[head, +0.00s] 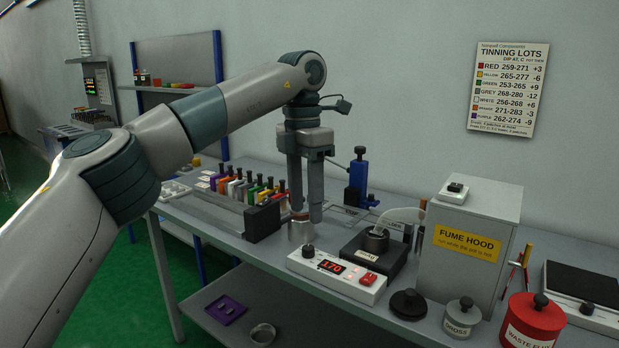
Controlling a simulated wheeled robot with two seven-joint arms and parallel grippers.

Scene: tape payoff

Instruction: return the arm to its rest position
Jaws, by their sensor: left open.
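My left arm reaches in from the left over the bench, bent at the elbow and wrist. My left gripper (306,212) points straight down with its fingers apart. Its fingertips are just above or beside a small metal cup (300,233) on the bench; I cannot tell whether they touch it. Nothing is visibly held between the fingers. My right gripper is not in view.
Close around the gripper stand colored-handled pieces (240,188), a blue stand (358,180), a controller reading 170 (335,272) and a black pot unit (375,248). The fume hood (465,245), dross jar (461,318) and red waste flux jar (533,322) are right.

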